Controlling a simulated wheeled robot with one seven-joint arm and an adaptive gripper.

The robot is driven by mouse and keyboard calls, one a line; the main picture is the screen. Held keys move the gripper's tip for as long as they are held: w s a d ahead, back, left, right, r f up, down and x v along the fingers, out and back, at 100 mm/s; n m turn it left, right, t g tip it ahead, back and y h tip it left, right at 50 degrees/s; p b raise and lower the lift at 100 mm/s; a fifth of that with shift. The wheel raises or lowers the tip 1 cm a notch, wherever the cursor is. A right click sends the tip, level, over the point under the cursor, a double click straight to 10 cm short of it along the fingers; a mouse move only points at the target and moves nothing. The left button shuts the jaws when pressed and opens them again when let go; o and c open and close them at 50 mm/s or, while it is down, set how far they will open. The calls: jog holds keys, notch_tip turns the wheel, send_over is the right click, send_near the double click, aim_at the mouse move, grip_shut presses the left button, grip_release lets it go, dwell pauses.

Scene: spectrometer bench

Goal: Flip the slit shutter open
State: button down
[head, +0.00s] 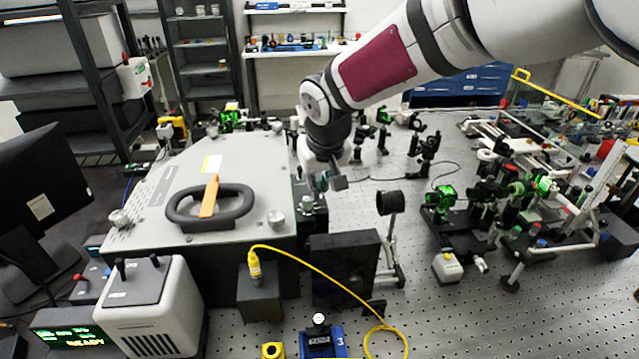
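The grey spectrometer housing (160,195) stands at the left of the bench, with a dark oval handle (185,212) and an upright orange piece (210,197) on its lid. My gripper (328,183) points down just off the right side of the housing. Its small fingertips are beside a dark fitting with knobs (308,205). I cannot tell whether they touch it or how far apart they are. No slit shutter can be made out clearly; my gripper and wrist cover part of that side.
A black round-topped mount (390,203) and a black block (344,268) stand close to my gripper. A yellow cable (310,262) loops over the front. Green-lit optics (445,200) crowd the right. Perforated bench top (460,315) is free at front right.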

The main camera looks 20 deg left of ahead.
jog(key=shift+s+d+f+t+y+b, duration=0.15)
jog(key=shift+s+t+y+b, duration=0.15)
jog(key=shift+t+b, duration=0.3)
jog(key=c, duration=1.7)
grip_release()
jog(key=shift+o, duration=0.2)
